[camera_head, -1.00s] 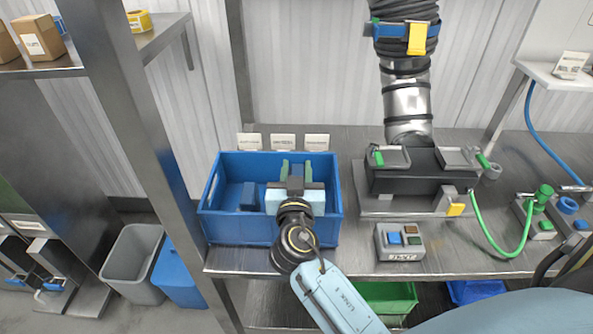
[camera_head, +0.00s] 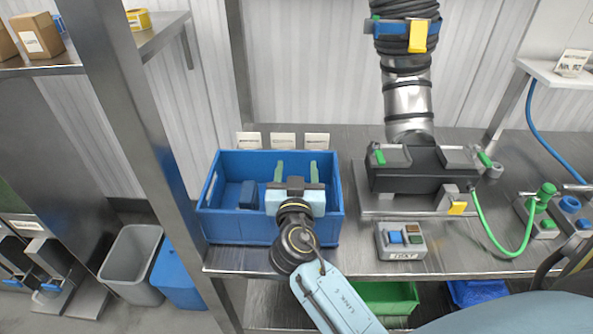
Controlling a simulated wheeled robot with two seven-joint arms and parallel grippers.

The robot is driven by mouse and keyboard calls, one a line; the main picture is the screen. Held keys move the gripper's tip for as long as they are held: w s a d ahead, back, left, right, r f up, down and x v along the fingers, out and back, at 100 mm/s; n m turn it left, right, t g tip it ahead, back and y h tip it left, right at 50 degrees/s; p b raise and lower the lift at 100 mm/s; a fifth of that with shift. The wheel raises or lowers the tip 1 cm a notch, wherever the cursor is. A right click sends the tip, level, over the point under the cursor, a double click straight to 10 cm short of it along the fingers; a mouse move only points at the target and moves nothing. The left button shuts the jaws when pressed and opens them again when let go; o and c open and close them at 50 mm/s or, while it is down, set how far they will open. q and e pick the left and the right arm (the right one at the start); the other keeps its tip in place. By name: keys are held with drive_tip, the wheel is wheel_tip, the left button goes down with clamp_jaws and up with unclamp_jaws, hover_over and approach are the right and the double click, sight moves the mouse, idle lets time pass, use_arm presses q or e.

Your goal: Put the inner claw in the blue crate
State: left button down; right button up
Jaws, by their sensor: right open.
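The blue crate (camera_head: 222,227) stands at the left end of the steel table. My right gripper (camera_head: 296,169) is over the right half of the crate, its two green fingers spread apart with nothing visible between them. A dark blue block (camera_head: 248,195) lies inside the crate, left of the gripper; I cannot tell whether it is an inner claw. The crate floor under the gripper body is hidden, so anything lying there cannot be seen. My left gripper is not in view.
Three small label cards (camera_head: 283,140) stand behind the crate. To the right are a dark machine (camera_head: 405,178) with a ribbed hose above it and a button box (camera_head: 400,240). A steel post (camera_head: 140,120) rises left of the crate.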

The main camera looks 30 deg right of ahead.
drive_tip(key=shift+r+p, duration=0.55)
drive_tip(key=shift+p, duration=0.05)
drive_tip(key=shift+s+a+r+p, duration=0.15)
drive_tip(key=shift+r+p, duration=0.05)
drive_tip(key=shift+p, duration=0.2)
drive_tip(key=b+v, duration=0.3)
drive_tip(key=v, duration=0.8)
drive_tip(key=shift+s+f, duration=0.2)
drive_tip(key=shift+s, duration=0.15)
